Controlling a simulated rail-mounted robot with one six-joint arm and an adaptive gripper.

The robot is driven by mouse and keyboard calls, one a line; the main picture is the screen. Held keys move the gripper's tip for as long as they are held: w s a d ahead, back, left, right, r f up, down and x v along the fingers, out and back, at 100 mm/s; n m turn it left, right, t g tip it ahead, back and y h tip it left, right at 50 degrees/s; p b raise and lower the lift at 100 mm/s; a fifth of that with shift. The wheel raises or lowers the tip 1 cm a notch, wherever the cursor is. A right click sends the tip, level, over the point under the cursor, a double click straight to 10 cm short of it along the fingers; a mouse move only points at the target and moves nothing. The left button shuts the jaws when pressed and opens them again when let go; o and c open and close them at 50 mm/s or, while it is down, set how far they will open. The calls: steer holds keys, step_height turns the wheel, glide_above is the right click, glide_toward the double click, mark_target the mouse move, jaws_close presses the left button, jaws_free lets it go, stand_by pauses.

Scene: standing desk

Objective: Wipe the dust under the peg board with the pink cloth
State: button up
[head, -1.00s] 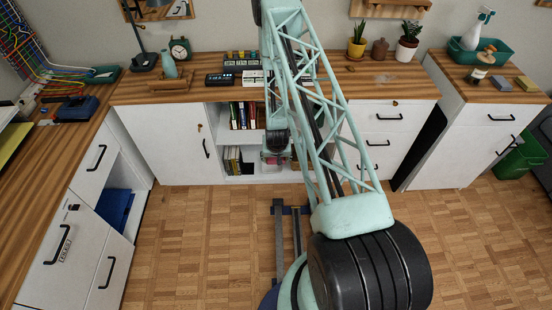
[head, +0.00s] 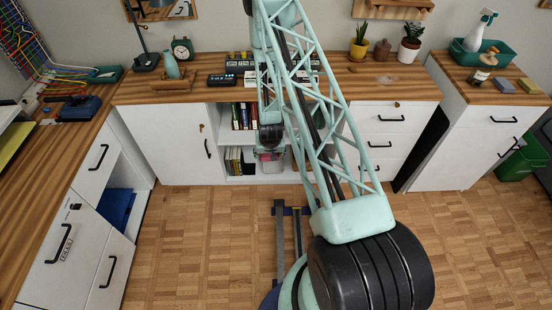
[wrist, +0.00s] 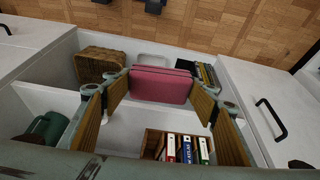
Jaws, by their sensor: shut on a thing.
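The pink cloth (wrist: 162,85) is a thick folded pad between the two fingertips of my gripper (wrist: 160,92) in the wrist view. My gripper is shut on it. In the head view my gripper (head: 270,151) hangs before the open shelves under the back desk, with a small bit of pink cloth (head: 270,158) showing below. The peg board (head: 392,8) is on the back wall, right of centre, its top cut off. A pale dust patch (head: 386,79) lies on the wooden desktop below it, to the right of my gripper.
Two potted plants (head: 359,42) and a brown jar (head: 382,49) stand behind the dust. A green tray (head: 466,57) with a spray bottle is further right. The shelves hold a wicker basket (wrist: 100,63) and several binders (wrist: 187,149). A dark gap separates the back and right cabinets.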

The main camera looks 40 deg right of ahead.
steer(key=w+a+r+n+y, duration=0.1)
steer(key=w+a+r+n, duration=0.3)
steer(key=a+r, duration=1.25)
steer(key=s+a+r+n+y, duration=0.1)
steer(key=s+a+r+n, duration=0.1)
steer(key=a+r, duration=1.1)
steer(key=shift+s+a+r+n+t, duration=0.4)
steer(key=shift+a+n, duration=0.1)
steer(key=shift+a, duration=1.5)
